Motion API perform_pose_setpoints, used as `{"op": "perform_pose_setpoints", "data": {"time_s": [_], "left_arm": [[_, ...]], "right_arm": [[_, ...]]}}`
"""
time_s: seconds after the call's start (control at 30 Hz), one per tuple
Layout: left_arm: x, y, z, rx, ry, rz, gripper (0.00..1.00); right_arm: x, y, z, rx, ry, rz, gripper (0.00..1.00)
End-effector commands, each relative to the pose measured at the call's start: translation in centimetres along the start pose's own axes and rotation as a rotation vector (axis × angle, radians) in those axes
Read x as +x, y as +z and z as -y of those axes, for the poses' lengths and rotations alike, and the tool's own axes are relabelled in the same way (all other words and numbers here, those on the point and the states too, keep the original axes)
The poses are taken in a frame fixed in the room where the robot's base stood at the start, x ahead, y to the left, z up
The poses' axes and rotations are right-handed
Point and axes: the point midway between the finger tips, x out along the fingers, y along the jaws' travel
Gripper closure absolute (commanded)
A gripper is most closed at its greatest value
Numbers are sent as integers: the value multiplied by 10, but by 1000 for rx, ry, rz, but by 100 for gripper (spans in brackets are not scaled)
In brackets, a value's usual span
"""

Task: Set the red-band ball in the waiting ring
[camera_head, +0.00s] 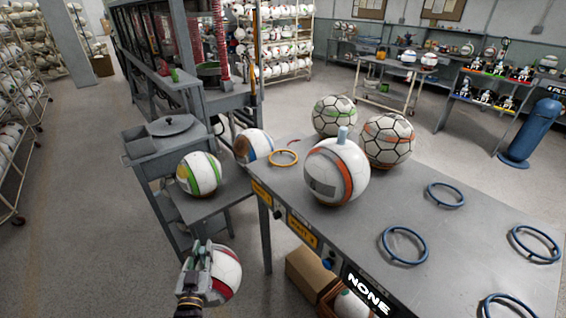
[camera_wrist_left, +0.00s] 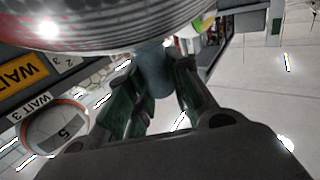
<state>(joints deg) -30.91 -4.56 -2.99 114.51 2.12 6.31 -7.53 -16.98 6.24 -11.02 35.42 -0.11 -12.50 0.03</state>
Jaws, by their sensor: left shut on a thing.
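My left gripper (camera_head: 205,262) is at the lower left in the head view, low in front of the side stand and apart from the table. It is shut on the ball with the red band (camera_head: 227,272), which is partly hidden by the fingers. In the left wrist view the gripper (camera_wrist_left: 155,85) closes around a blue-grey peg (camera_wrist_left: 155,70) under the ball (camera_wrist_left: 120,22). An empty yellow ring (camera_head: 283,158) lies at the table's far left corner. A white ball with an orange band (camera_head: 337,172) and a blue peg stands near the table's front edge. My right gripper is out of view.
The grey table (camera_head: 440,245) carries several empty blue rings on its right. Two hexagon-patterned balls (camera_head: 388,139) stand at the back. A green-band ball (camera_head: 199,173) and a blue-brown ball (camera_head: 253,146) are left of the table. A box (camera_head: 312,275) is below the front edge.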

Motion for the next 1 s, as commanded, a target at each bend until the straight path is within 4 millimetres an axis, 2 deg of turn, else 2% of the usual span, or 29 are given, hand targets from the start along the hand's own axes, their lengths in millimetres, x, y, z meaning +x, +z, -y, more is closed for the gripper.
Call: {"op": "perform_pose_setpoints", "data": {"time_s": [0.3,0.87,1.0], "left_arm": [[0,-3,0,0,-2,-5,100],[0,-2,0,-1,-1,-3,100],[8,-16,-6,0,10,-6,100]], "right_arm": [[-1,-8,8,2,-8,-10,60],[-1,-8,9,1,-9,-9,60],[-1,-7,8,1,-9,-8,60]]}}
